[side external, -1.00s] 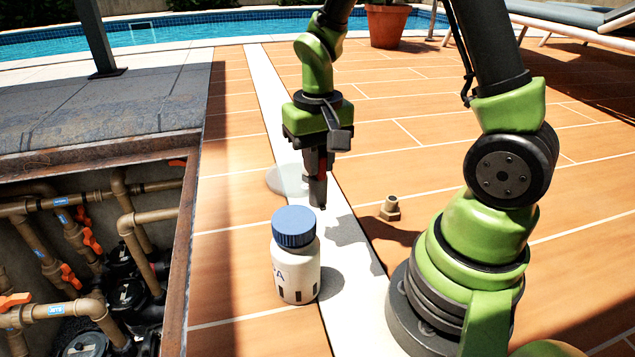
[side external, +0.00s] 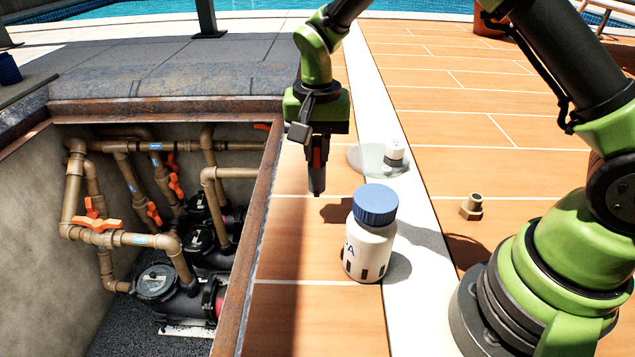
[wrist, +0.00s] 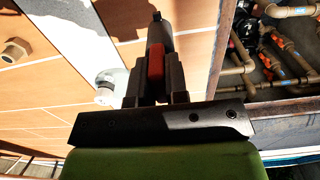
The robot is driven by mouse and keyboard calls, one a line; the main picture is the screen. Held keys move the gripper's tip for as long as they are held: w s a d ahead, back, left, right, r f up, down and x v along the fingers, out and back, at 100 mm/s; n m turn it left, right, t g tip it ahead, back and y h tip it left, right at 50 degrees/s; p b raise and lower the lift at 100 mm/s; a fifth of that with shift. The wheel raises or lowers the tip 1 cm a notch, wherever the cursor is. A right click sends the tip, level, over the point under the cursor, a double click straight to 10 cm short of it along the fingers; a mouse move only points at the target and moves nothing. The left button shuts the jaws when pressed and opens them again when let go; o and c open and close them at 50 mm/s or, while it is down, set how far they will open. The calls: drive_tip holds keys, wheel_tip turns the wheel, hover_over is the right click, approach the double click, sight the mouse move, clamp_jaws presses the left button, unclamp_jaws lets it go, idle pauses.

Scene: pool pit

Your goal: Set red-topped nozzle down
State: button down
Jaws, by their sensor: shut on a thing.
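My gripper (side external: 317,150) points down and is shut on the red-topped nozzle (side external: 316,180). The nozzle has a grey tapered body and a red part between the fingers. It hangs upright above the orange tiles, between the pit edge and the white strip, and appears clear of the floor. In the wrist view, the red part of the nozzle (wrist: 155,62) sits between the fingers (wrist: 155,85) and its grey body extends beyond them.
The open pit (side external: 265,240), with pipes and pumps, lies left. A white bottle with a blue lid (side external: 371,240) stands right of the nozzle. A pale round disc (side external: 365,160), a small white fitting (side external: 395,153) and a brass fitting (side external: 472,207) lie farther right.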

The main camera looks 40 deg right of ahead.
sight(317, 175)
drive_tip(key=shift+f, duration=2.7)
drive_tip(key=shift+f, duration=0.1)
drive_tip(key=c, duration=1.1)
unclamp_jaws()
